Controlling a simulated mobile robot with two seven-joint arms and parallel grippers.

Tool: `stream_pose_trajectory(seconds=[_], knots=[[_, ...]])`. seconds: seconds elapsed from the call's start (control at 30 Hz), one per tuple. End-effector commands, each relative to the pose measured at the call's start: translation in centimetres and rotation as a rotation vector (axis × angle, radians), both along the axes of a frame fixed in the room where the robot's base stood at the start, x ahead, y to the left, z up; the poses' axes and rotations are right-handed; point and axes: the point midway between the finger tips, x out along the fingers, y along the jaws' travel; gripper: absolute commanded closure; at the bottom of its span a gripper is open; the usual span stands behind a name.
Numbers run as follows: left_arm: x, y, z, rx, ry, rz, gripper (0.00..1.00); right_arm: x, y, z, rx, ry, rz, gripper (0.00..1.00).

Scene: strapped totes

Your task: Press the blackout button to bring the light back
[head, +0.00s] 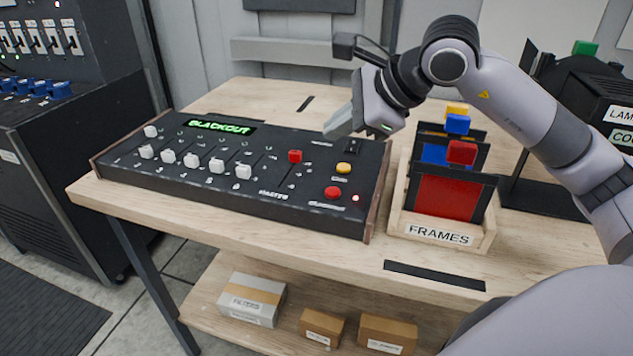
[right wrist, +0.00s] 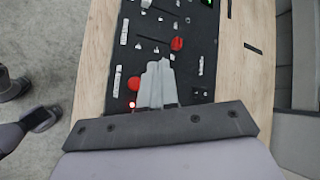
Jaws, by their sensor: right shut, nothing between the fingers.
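A dark lighting console (head: 215,180) lies on the wooden table, and its green display (head: 219,125) reads "BLACKOUT". A round red button (head: 332,193) is at the console's front right corner, with a lit red lamp (head: 355,198) beside it. A yellow button (head: 343,168) and a red slider cap (head: 295,156) are farther back. My right gripper (head: 334,128) is shut and empty, above the console's back right part. In the right wrist view its fingers (right wrist: 157,82) cover part of the panel, with the red button (right wrist: 135,85) just left of them. My left gripper is not in view.
A wooden box (head: 440,237) labelled "FRAMES" holds coloured filter frames right of the console. A dark rack (head: 60,110) stands at the left. Several white slider caps line the console. Boxes (head: 252,298) sit on the lower shelf. A black strip (head: 434,275) lies on the table's front.

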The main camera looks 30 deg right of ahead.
Motion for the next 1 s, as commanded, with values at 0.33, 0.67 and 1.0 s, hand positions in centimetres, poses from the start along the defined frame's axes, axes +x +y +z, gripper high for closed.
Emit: stream_pose_trajectory(seconds=[0.33, 0.67, 1.0], knots=[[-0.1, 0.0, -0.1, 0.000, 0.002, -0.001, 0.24, 0.0, -0.1, 0.0, -0.005, -0.002, -0.003, 1.00], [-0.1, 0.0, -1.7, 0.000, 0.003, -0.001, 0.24, 0.0, -0.1, -2.1, -0.003, -0.001, -0.002, 1.00], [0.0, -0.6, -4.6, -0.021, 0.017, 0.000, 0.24, 0.0, -0.1, -7.0, -0.003, -0.001, -0.002, 1.00]])
